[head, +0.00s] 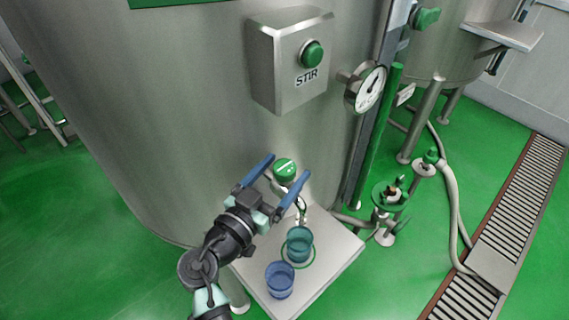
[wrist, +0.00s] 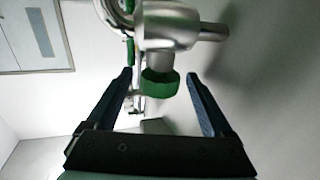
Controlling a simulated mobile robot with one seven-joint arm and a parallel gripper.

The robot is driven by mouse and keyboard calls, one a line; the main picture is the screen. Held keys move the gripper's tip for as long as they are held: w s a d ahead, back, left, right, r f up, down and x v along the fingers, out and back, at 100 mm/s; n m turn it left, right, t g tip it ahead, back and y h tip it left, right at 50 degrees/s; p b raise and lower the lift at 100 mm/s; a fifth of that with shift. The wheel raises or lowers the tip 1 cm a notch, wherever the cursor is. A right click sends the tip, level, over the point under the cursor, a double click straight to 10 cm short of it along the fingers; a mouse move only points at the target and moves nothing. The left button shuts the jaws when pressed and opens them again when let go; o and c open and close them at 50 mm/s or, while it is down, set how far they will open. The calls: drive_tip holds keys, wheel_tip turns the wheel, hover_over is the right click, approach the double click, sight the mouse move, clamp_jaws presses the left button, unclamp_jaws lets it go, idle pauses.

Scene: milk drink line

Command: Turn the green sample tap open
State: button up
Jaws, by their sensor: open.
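The green sample tap (head: 285,170) sticks out low on the steel tank, its round green knob facing up and out. My gripper (head: 284,176) is open, its two blue fingers reaching toward the knob from either side. In the wrist view my gripper's fingers (wrist: 160,76) stand apart with the green knob (wrist: 160,84) between them; a gap shows on each side, and no contact is visible. The tap's metal body and spout (wrist: 168,28) show beyond it. A teal cup (head: 300,245) stands under the tap on the shelf, inside a green ring mark.
A blue cup (head: 280,280) stands nearer on the steel shelf (head: 335,258). Above the tap is a grey box with a green STIR button (head: 312,54). A dial gauge (head: 369,88) and green pipe (head: 380,135) stand to the right. A floor drain (head: 505,230) lies far right.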

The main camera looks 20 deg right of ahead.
drive_tip(key=shift+w+d, duration=0.25)
drive_tip(key=shift+d, duration=0.1)
drive_tip(key=shift+c, duration=0.2)
clamp_jaws()
drive_tip(key=shift+f, duration=0.1)
